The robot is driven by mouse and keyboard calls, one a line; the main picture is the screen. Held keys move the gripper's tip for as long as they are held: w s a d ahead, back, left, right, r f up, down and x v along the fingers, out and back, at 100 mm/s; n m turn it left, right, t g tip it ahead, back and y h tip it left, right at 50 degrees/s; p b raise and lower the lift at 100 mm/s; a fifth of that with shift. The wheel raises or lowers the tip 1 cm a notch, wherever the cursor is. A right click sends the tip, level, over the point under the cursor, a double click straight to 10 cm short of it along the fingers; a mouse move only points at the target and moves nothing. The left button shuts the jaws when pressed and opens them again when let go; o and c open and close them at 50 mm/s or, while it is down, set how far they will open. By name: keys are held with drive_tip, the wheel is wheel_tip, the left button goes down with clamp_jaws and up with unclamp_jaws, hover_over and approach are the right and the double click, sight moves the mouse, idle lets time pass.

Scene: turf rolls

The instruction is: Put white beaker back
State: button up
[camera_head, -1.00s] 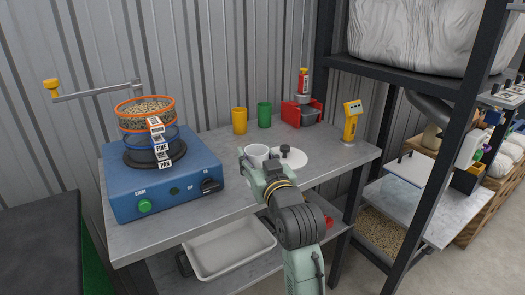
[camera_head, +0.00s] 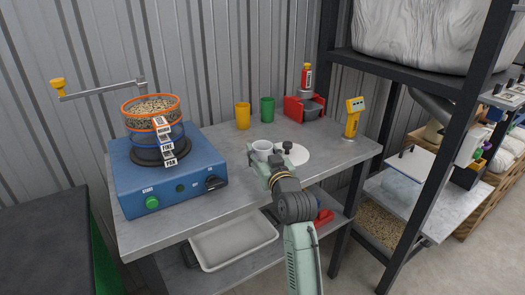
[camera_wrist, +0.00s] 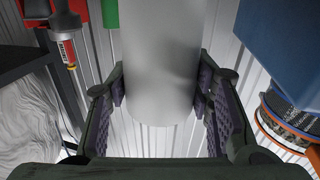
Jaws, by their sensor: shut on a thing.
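The white beaker (camera_head: 262,149) is at the middle of the grey workbench (camera_head: 225,202), in front of the yellow and green beakers. My gripper (camera_head: 265,160) is shut on it, with the pads on both sides of its wall. In the wrist view the white beaker (camera_wrist: 163,60) fills the middle between my gripper's two fingers (camera_wrist: 163,100). The yellow beaker (camera_head: 243,115) and green beaker (camera_head: 267,109) stand upright at the back of the bench. I cannot tell whether the white beaker's base touches the bench.
A white disc (camera_head: 296,154) with a dark knob lies just right of the beaker. A blue sieve shaker (camera_head: 168,180) stands left. A red holder (camera_head: 304,110) and yellow meter (camera_head: 353,117) stand right. The bench between shaker and beaker is clear.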

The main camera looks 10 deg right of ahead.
drive_tip(key=shift+f, duration=0.1)
drive_tip(key=shift+f+b, duration=0.55)
drive_tip(key=shift+b, duration=0.15)
drive_tip(key=o, duration=1.3)
drive_tip(key=shift+r, duration=0.2)
drive_tip(key=shift+r+p, duration=0.3)
drive_tip(key=shift+p, duration=0.2)
drive_tip(key=shift+r+p, duration=0.6)
drive_tip(key=shift+s+f+b, duration=0.3)
drive_tip(key=shift+s+b, duration=0.2)
drive_tip(key=shift+s+f+b, duration=0.25)
drive_tip(key=shift+s+b, duration=0.2)
drive_tip(key=s+b, duration=0.1)
drive_tip(key=s, duration=0.2)
drive_tip(key=s+d, duration=0.1)
drive_tip(key=s, duration=0.2)
drive_tip(key=s+b, duration=0.1)
drive_tip(key=s, duration=0.3)
drive_tip(key=shift+d+r+b, duration=0.1)
drive_tip(key=shift+d+b, duration=0.05)
drive_tip(key=shift+b, duration=0.2)
